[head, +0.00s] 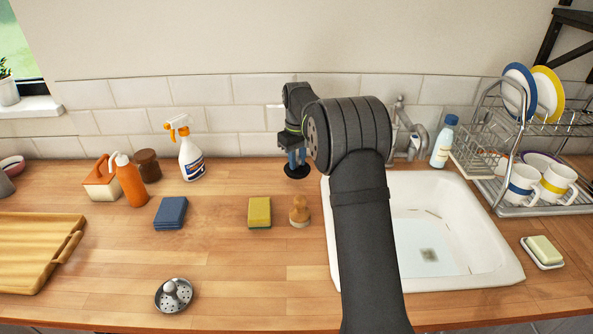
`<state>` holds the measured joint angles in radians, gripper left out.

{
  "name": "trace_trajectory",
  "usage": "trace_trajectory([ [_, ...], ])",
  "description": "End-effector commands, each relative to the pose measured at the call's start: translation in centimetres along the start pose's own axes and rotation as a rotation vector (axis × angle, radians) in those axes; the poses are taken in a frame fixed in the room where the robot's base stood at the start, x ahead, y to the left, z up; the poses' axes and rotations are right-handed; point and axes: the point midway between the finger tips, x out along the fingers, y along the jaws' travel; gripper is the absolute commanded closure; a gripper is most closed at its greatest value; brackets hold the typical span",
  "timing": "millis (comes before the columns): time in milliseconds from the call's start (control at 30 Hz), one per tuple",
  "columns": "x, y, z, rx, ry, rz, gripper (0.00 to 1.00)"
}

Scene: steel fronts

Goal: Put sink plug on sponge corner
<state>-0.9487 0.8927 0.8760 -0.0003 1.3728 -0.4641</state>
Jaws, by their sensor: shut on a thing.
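A dark round sink plug (297,173) is at the back of the counter, left of the sink. My gripper (297,161) is right above it, pointing down, with its fingers shut on the plug's upper part. I cannot tell whether the plug touches the counter. The sponge (259,212), yellow with a green edge, lies on the counter in front of the plug and a little to its left. Its top is bare. My arm crosses the view and hides the left part of the sink.
A wooden brush (299,212) stands just right of the sponge. Folded blue cloths (171,212) lie to its left, and a spray bottle (190,155) stands behind them. A metal strainer (173,295) is near the front edge. The white sink (465,230) lies right. Counter in front of the sponge is clear.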

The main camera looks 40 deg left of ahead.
Motion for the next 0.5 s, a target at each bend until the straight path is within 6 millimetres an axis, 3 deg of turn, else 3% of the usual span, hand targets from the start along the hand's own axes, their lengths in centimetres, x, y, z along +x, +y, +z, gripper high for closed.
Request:
trace_trajectory([
  [333,3.8,-0.1,-0.1,-0.001,0.000,-0.001,1.00],
  [500,4.1,-0.1,-0.1,-0.001,0.002,0.000,1.00],
])
